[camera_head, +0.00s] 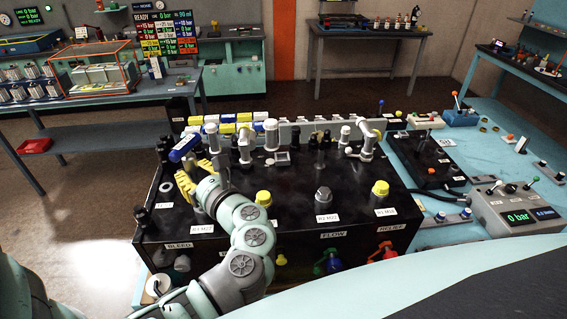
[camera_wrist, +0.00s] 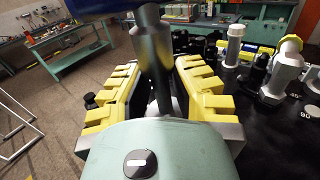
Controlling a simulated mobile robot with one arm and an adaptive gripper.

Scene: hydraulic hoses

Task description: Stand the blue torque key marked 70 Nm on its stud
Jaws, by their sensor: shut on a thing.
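The blue torque key (camera_head: 183,148) is held up at the left end of the black bench block, its blue body tilted and bearing a small white marking too small to read. In the wrist view its grey metal shaft (camera_wrist: 153,65) stands between the yellow finger pads, and part of the blue body (camera_wrist: 70,32) crosses the top edge. My gripper (camera_head: 196,178) is shut on the shaft; it also shows in the wrist view (camera_wrist: 158,88). The key's lower end is hidden by the gripper. I cannot tell which fitting is its stud.
The black block (camera_head: 293,184) carries a yellow-capped fitting (camera_head: 263,198), a grey fitting (camera_head: 323,197) and another yellow-capped fitting (camera_head: 380,190) along its front. Several upright white and black fittings (camera_head: 270,135) stand behind, right of my gripper. A ring (camera_head: 173,187) lies left of it.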

